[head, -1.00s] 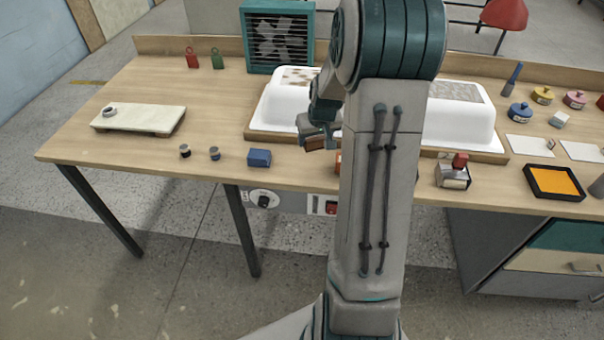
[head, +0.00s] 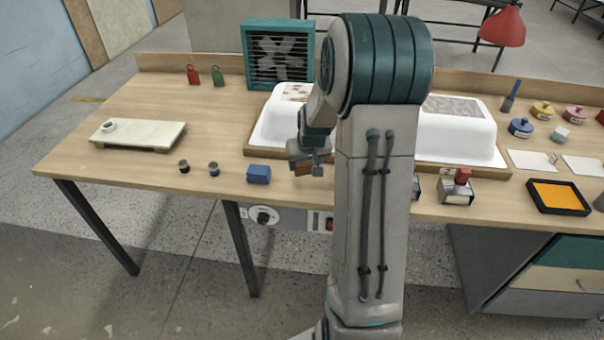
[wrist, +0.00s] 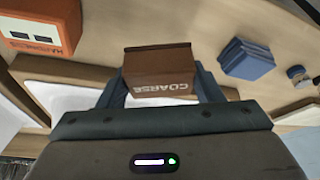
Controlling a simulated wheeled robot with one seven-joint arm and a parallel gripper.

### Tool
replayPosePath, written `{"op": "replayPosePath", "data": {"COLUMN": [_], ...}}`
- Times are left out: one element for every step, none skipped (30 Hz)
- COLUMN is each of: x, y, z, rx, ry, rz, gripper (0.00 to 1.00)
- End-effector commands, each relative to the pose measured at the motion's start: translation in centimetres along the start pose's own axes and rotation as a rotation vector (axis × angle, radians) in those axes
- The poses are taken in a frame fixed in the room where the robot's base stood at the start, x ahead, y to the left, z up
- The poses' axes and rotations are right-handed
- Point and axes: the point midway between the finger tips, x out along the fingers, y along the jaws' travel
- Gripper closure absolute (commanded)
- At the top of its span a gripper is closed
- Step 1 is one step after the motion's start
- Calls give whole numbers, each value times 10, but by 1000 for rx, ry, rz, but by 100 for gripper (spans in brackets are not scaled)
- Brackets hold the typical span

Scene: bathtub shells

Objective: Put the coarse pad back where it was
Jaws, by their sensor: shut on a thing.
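The coarse pad is a brown block with "COARSE" on its face (wrist: 160,72). My gripper (wrist: 160,90) is shut on it, with one finger on each side of the pad. In the head view my gripper (head: 310,160) is in front of the white tub shell, near the table's front edge. The pad (head: 301,170) shows only as a small brown patch under the fingers. A blue block (head: 258,173) lies on the table to the left of it. It also shows in the wrist view (wrist: 246,58). I cannot tell whether the pad touches the table.
The white tub shell (head: 455,136) stands on a wooden board behind my gripper. An orange device marked "HARDNESS" (wrist: 42,26) is at the wrist view's upper left. Bare tabletop lies around the blue block.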

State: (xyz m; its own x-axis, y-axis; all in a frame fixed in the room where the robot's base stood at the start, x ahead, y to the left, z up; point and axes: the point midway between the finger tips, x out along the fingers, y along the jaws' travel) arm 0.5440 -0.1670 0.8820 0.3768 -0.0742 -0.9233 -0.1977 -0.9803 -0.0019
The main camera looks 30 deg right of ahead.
Motion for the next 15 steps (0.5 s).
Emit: {"op": "replayPosePath", "data": {"x": [2,3,4,5,7,10,14,18,24,28,32,36,39,41,42], "y": [-5,-6,-8,-9,-9,-10,-10,-10,-10,-10,-10,-10,-10,-10,-10], "z": [1,2,2,2,3,5,7,9,11,13,14,16,16,17,18], "rx": [-2,-2,0,1,2,2,2,2,2,1,1,1,0,0,0], "ry": [-1,-1,0,0,0,-2,-4,-4,-5,-4,-4,-3,-2,-1,-1], "rz": [0,0,0,0,0,0,0,0,-1,-1,-1,0,0,0,0], "gripper": [65,65,65,65,65,65,65,65,65,65,65,65,65,65,65]}}
